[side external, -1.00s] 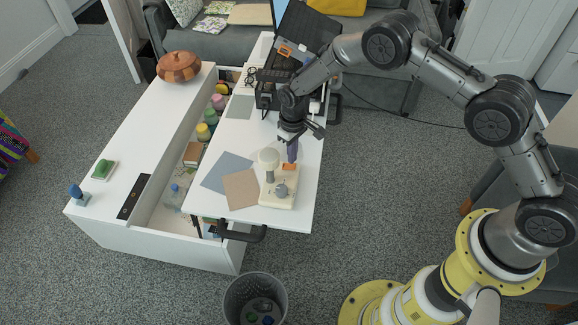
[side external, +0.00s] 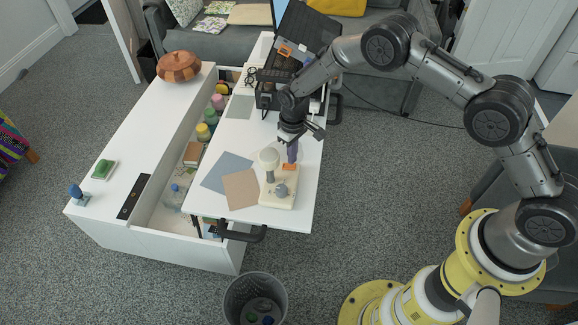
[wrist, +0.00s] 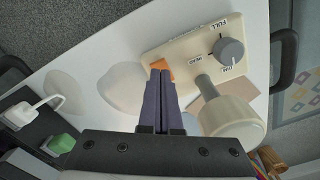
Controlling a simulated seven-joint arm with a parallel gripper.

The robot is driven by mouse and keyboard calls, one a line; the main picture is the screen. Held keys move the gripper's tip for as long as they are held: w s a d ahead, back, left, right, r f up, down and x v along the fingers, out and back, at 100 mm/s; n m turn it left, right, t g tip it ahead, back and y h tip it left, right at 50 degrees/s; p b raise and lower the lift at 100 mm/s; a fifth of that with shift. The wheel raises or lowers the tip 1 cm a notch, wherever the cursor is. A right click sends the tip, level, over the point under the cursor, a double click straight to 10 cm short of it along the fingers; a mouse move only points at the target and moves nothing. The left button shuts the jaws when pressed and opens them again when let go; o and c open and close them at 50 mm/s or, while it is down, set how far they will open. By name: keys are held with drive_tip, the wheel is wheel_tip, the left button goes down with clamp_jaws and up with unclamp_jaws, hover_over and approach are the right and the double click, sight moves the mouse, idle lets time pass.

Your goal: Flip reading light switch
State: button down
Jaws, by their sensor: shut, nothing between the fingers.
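The cream reading light base (side external: 272,200) stands on the white tabletop, with a round pale lamp head (side external: 268,158) on a short stem. Its orange switch (side external: 289,167) sits at the end of the base under my fingers. In the wrist view the orange switch (wrist: 161,65) is beside the label "READ", partly hidden by my fingertips. A grey knob (wrist: 229,51) marked "FULL" and "DIM" is to its right. My gripper (wrist: 160,76) is shut and empty, its purple fingertips at the switch. Contact looks likely, but the switch's tilt cannot be told.
Blue-grey and brown sheets (side external: 240,190) lie left of the light. An open compartment with bottles (side external: 203,131) runs along the left. A bin (side external: 254,300) stands on the floor in front.

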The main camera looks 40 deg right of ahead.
sight(293, 166)
drive_tip(key=shift+f, duration=1.1)
idle(0.5)
drive_tip(key=shift+r, duration=3.55)
